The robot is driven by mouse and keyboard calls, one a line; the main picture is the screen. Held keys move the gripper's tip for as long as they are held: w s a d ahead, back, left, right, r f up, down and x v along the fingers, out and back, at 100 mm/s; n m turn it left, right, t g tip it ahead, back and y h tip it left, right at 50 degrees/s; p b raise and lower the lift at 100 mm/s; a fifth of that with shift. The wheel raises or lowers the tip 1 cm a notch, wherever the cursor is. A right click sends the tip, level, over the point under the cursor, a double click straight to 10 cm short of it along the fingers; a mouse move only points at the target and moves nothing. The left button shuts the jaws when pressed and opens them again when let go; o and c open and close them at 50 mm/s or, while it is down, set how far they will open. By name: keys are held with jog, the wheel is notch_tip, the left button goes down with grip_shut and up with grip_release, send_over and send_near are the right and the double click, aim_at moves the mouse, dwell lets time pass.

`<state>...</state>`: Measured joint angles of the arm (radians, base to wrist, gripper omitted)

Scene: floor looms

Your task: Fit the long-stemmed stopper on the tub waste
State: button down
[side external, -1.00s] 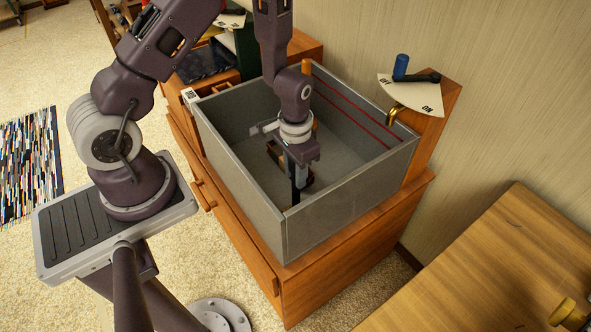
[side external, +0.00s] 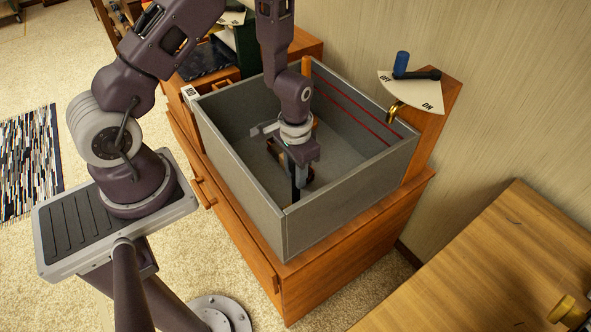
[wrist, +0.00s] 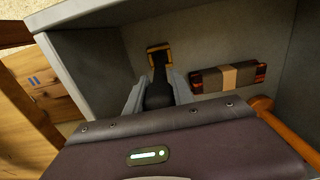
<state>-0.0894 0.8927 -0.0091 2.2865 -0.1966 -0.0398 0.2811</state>
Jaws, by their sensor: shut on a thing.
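My gripper (side external: 298,183) points down inside the grey tub (side external: 352,200), low near its front corner. In the wrist view its two grey fingers (wrist: 157,84) are shut on a dark piece, the stopper's stem (wrist: 158,94). Beyond the fingertips a squarish brass-coloured rim (wrist: 151,49) shows on the tub's grey surface, which looks like the waste. The far end of the dark stem overlaps this rim in the picture. I cannot tell whether they touch. In the side view my gripper hides most of the stopper and the waste.
A dark block with a tan band (wrist: 229,77) lies in the tub right of the fingers. An orange-brown rod (wrist: 262,104) is at the right. Tub walls surround my gripper. A brass spout (side external: 396,112) and an OFF/ON lever plate (side external: 420,95) stand at the back right.

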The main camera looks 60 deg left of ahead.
jog(key=shift+f, duration=0.2)
jog(key=c, duration=1)
grip_release()
notch_tip(320, 180, up, 7)
jog(key=shift+r, duration=0.1)
dwell(0.4)
